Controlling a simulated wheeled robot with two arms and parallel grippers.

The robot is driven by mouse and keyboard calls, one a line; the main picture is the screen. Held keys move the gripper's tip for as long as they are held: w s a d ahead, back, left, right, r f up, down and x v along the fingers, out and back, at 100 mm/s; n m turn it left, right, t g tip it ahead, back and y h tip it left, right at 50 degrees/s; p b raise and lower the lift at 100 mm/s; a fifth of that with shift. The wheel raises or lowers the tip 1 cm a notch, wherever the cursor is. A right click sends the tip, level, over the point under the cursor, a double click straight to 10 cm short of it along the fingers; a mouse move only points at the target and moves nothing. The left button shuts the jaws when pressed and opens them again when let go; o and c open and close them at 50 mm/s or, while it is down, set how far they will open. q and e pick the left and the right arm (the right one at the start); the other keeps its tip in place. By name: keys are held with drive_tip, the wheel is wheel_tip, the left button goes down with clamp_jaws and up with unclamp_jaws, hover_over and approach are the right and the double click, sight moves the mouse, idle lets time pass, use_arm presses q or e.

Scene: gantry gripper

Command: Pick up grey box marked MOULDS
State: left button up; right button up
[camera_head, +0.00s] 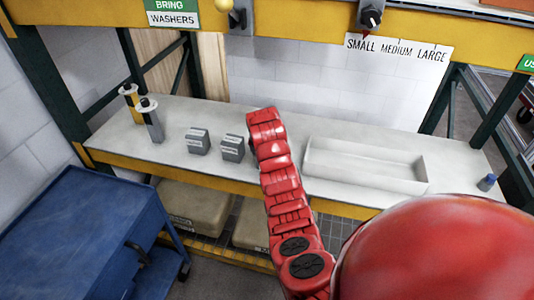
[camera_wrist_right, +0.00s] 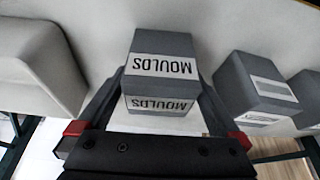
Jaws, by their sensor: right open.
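The grey box marked MOULDS (camera_wrist_right: 160,45) is in the middle of the right wrist view, its white label upside down on two faces. My right gripper (camera_wrist_right: 157,108) is open, with one dark finger at each side of the box. I cannot tell whether the fingers touch it. In the head view my red right arm reaches over the shelf and hides the MOULDS box and the gripper's jaws. My left gripper is in neither view.
Two more grey labelled boxes (camera_head: 198,141) (camera_head: 232,148) stand left of my arm. A pale tray (camera_head: 410,186) lies to the right on the white shelf (camera_head: 285,188). Two bottle-like items (camera_head: 151,120) (camera_head: 131,98) stand at the left. A blue cabinet (camera_head: 80,225) is front left.

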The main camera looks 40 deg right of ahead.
drive_tip(key=shift+p+x, duration=0.4)
drive_tip(key=shift+x, duration=0.95)
drive_tip(key=shift+d, duration=0.1)
drive_tip(key=c, duration=1.5)
